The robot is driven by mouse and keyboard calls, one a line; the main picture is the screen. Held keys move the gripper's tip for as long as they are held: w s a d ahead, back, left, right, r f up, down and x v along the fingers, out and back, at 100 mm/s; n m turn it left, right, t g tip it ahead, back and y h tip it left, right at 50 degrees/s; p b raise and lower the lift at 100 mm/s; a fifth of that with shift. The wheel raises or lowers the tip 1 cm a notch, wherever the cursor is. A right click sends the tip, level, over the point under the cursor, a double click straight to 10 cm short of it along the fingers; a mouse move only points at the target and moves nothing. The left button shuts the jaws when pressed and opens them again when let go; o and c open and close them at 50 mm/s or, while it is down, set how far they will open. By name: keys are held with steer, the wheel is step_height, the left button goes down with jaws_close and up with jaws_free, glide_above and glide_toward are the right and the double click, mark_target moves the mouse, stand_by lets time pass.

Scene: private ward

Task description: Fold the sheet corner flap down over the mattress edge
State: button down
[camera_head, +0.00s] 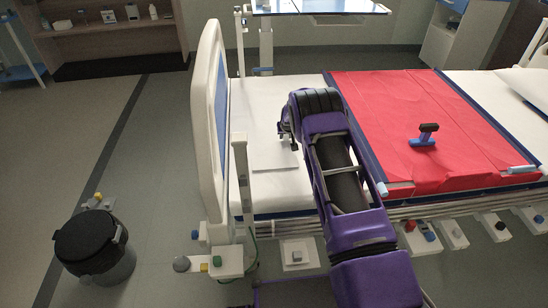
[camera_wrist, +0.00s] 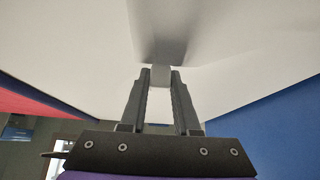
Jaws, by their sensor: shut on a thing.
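The white sheet corner flap (camera_head: 273,155) shows in the head view as a pale square panel at the foot end of the white mattress (camera_head: 245,98). My gripper (camera_head: 290,140) is at the flap's right side, partly hidden by my purple arm. In the wrist view my gripper (camera_wrist: 160,76) has its two dark fingers shut on a small pale tab (camera_wrist: 161,77), which appears to belong to the flap. A broad white surface fills the upper wrist view, with a shadow above the tab. The head view does not show clearly how far the flap is lifted.
The footboard (camera_head: 208,120) rises left of the flap. A red blanket (camera_head: 385,105) with a dark blue border lies to the right, bearing a blue-and-black handled object (camera_head: 425,135). Rails and small boxes line the near bed side. A black bin (camera_head: 90,242) stands on the floor.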

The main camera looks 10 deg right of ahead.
steer(key=shift+r, duration=0.1)
steer(key=shift+s+r+t+p, duration=0.25)
steer(key=shift+r+t+p, duration=0.15)
steer(key=shift+r+p, duration=0.25)
steer(key=shift+s+d+r+t, duration=0.1)
steer(key=shift+s+r+t, duration=0.3)
steer(key=shift+r+t, duration=0.4)
steer(key=shift+s+r+t, duration=0.15)
steer(key=shift+r+t, duration=0.4)
steer(key=shift+t, duration=0.05)
steer(key=shift+s+r+t+b, duration=0.25)
steer(key=shift+s+t+b, duration=0.15)
steer(key=shift+b, duration=0.3)
steer(key=shift+s+r+t, duration=0.5)
steer(key=shift+r+t, duration=0.15)
steer(key=shift+r, duration=0.1)
steer(key=shift+s+r+t, duration=0.5)
steer(key=shift+r+t, duration=0.15)
steer(key=shift+r, duration=0.1)
